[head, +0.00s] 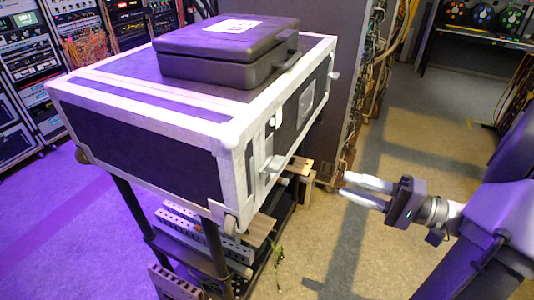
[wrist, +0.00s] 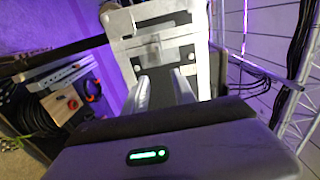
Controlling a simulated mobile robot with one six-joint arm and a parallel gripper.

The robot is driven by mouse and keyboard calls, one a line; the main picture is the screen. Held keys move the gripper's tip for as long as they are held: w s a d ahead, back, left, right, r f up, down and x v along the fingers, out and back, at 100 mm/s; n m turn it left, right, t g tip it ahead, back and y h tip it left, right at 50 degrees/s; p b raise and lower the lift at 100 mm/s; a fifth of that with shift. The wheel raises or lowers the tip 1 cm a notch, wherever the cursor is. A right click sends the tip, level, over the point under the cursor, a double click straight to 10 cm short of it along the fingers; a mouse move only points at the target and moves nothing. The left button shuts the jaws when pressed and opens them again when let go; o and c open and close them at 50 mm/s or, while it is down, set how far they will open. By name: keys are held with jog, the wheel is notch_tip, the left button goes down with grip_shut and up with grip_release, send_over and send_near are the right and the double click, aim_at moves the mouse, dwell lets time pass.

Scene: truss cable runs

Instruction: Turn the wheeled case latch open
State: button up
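The wheeled case (head: 130,140) is a black flight case with pale metal edges, standing on a dark rack. Its side facing my gripper carries pale metal hardware, including a latch-like fitting (head: 271,165) and a recessed plate (head: 306,103). I cannot tell the latch's turned position. My gripper (head: 344,184) is to the right of the case, apart from it, with its two pale fingers separated and nothing between them. In the wrist view, the fingers (wrist: 162,92) point toward the case's metal hardware (wrist: 152,46); no contact shows.
A closed dark box (head: 225,52) with a handle lies on the case. Below, the rack (head: 215,250) holds slotted metal strips and wooden pieces. A tall cabinet with hanging cables (head: 375,60) stands behind. Floor (head: 400,140) between cabinet and arm is clear. Truss (wrist: 295,80) shows at right in the wrist view.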

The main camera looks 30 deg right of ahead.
aim_at(282, 166)
jog(key=b+x, duration=0.1)
jog(key=x, duration=1.5)
jog(key=shift+w+a+b, duration=0.15)
jog(key=shift+b, duration=0.25)
grip_shut()
